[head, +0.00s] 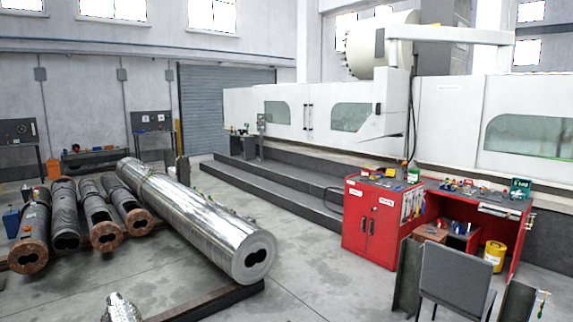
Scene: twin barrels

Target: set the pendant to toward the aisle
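A white boom (450,35) reaches left from a post above the large white machine. Below its left end hangs a white angular housing (393,100) with a dark cable beside it; this may be the pendant, but I cannot tell for sure. Its front face and any controls are too small to make out. A small grey panel on a stand (261,124) also stands by the machine's far left end.
A long shiny twin-bore barrel (195,215) and several darker barrels (67,215) lie on rails at the left. A red workbench (372,220), a grey chair (455,275) and dark steps (270,180) stand at the right and middle. Bare floor lies between the barrel and the bench.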

